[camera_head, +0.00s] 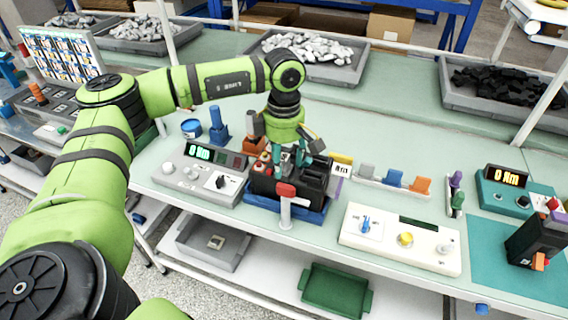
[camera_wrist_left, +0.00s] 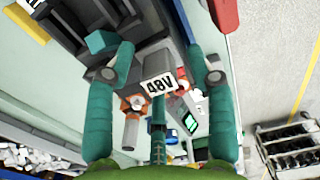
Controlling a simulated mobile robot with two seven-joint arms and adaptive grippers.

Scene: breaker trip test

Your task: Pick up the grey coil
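The grey coil (camera_head: 365,170) stands at the left end of a row on the bench in the head view, beside a blue coil (camera_head: 392,178) and an orange coil (camera_head: 420,185). My left gripper (camera_head: 288,156) is to the left of this row, pointing down over the black breaker (camera_head: 300,185) in its blue holder. In the left wrist view its two teal fingers (camera_wrist_left: 163,70) are apart. A grey block with a 48V label (camera_wrist_left: 158,86) shows between them, with no clear contact. My right gripper is out of view.
A grey control box (camera_head: 200,172) stands left of the breaker, and a white panel with knobs (camera_head: 400,240) stands to the right. Trays of metal parts (camera_head: 310,52) line the back.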

